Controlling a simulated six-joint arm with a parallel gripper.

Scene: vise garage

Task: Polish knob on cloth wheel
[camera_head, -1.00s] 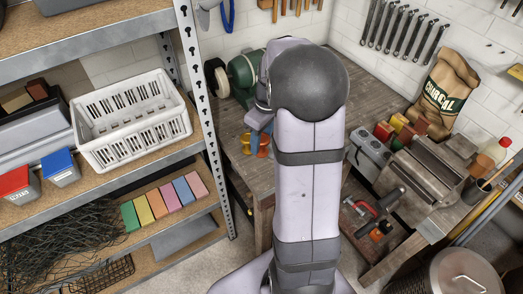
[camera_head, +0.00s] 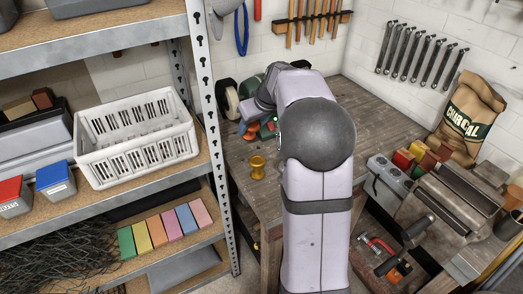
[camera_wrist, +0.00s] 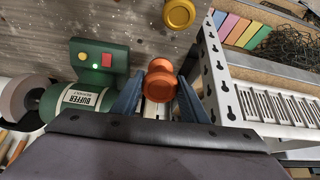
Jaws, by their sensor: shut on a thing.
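My gripper (camera_wrist: 158,88) has blue fingers, shut on an orange knob (camera_wrist: 160,78), which also shows in the head view (camera_head: 268,129). The knob's round faces stick out beyond the fingertips. The green buffer (camera_wrist: 82,97) lies left of the gripper in the wrist view and partly behind my arm in the head view (camera_head: 247,88). Its pale cloth wheel (camera_head: 231,98) is at its left end, apart from the held knob. A yellow brass knob (camera_head: 257,167) stands on the bench, also in the wrist view (camera_wrist: 179,13).
The wooden bench (camera_head: 350,110) has free room around the brass knob. A metal shelf with a white basket (camera_head: 135,135) stands close on the left. A charcoal bag (camera_head: 468,115) and a vise (camera_head: 445,205) are at right. Buffer buttons and a lit green lamp face the wrist camera.

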